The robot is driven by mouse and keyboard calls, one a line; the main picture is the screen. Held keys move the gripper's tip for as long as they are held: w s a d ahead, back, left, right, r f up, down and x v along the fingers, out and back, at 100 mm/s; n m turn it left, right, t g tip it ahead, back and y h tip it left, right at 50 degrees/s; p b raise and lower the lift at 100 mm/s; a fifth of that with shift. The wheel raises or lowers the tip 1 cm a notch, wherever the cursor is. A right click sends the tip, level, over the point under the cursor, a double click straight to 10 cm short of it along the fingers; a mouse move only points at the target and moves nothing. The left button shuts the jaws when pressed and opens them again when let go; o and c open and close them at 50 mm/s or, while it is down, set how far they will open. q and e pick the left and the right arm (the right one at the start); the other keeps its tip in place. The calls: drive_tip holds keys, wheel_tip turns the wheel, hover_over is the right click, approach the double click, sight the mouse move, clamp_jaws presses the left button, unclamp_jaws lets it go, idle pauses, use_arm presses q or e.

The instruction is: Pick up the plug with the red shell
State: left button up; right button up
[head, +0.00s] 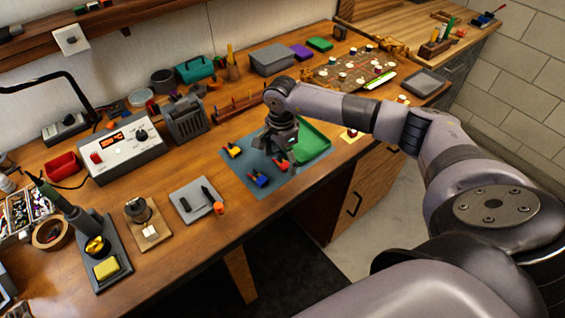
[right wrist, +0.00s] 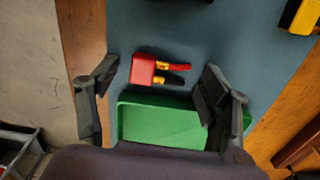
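The plug with the red shell (head: 282,163) lies on the blue-grey mat (head: 240,167) near the bench front. In the right wrist view the red-shelled plug (right wrist: 143,70) shows with one red and one black lead and yellow metal contacts. My right gripper (head: 279,152) is above the mat, over the red plug. In the wrist view its fingers (right wrist: 160,73) are spread wide on either side of the plug, empty and not visibly touching it. My left gripper is not in view.
A yellow plug (head: 234,150) and a blue plug (head: 262,180) lie on the mat. An open green tray (head: 316,138) sits beside the red plug. A soldering station (head: 125,146) and a grey pad with tools (head: 196,198) stand to the left.

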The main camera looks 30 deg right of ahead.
drive_tip(key=c, duration=0.8)
drive_tip(key=shift+c, duration=0.2)
drive_tip(key=shift+r, duration=0.15)
